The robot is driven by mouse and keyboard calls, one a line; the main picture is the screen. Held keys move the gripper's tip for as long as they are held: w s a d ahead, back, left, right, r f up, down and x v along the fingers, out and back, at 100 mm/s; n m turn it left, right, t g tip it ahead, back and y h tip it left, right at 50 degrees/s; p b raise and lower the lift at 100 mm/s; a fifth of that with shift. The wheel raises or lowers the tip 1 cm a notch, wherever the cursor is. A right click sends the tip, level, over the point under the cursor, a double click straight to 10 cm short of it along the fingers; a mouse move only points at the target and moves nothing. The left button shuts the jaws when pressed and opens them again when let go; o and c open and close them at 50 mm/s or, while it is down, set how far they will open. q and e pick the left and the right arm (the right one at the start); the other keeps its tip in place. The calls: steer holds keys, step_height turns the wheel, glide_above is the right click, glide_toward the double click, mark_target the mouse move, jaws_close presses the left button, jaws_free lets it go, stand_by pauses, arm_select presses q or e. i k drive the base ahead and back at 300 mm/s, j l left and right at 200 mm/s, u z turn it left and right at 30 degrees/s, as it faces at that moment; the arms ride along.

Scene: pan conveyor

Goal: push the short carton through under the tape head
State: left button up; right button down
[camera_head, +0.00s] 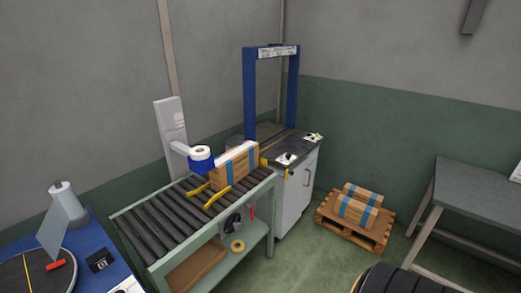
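A brown carton (228,174) with a blue band and a pale top stands on the roller conveyor (160,223), near its far right end. The tape head (201,162), blue with a white roll, is on an arm from a grey-white post (170,122). It is just left of the carton in the picture; I cannot tell whether they touch. Yellow guide bars (217,197) lie on the rollers by the carton's near side.
A blue arch (249,95) stands over a dark-topped cabinet (296,192) beyond the conveyor. A pallet (335,233) with banded cartons (358,206) is on the floor to the right. A grey table (490,191) is at far right, a blue bench (110,277) at lower left.

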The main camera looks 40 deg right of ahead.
mark_target(233, 165)
steer(key=i+l, duration=0.1)
steer(key=l, duration=0.3)
steer(key=i+l, duration=0.1)
steer(key=l, duration=0.3)
steer(key=i+l, duration=0.15)
steer(key=l, duration=0.25)
steer(key=i+l, duration=0.1)
steer(key=l, duration=0.3)
steer(key=i+l, duration=0.1)
steer(key=l, duration=0.3)
steer(key=i+l, duration=0.1)
steer(key=l, duration=0.3)
steer(key=i+l, duration=0.15)
steer(key=l, duration=0.25)
steer(key=u, duration=0.05)
